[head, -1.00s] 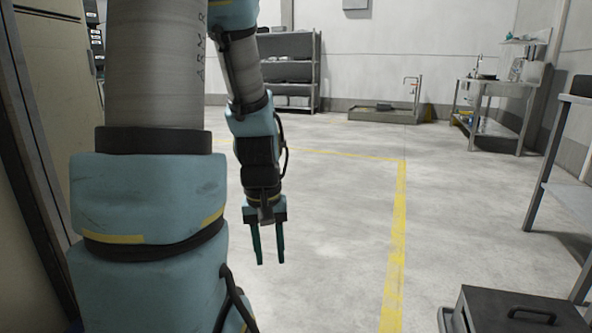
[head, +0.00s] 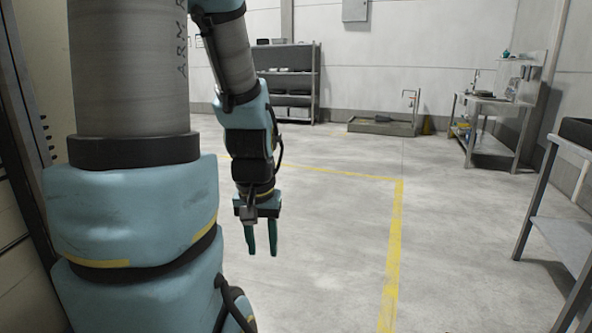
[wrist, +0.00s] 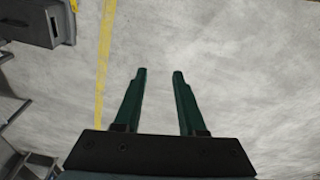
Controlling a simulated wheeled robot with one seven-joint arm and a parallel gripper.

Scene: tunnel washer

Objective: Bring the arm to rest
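My arm comes down in the left half of the head view, with my gripper (head: 261,250) at its lower end, pointing down over the bare concrete floor. The two dark green fingers stand apart with nothing between them. In the wrist view my gripper (wrist: 159,72) also shows empty, its fingers spread over grey floor. My gripper touches nothing in view.
A yellow floor line (head: 392,255) runs to the right of my gripper. A grey shelf rack (head: 292,85), a low basin (head: 381,126) and a workbench (head: 495,105) stand at the back. A metal table (head: 565,240) stands at right. The middle floor is clear.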

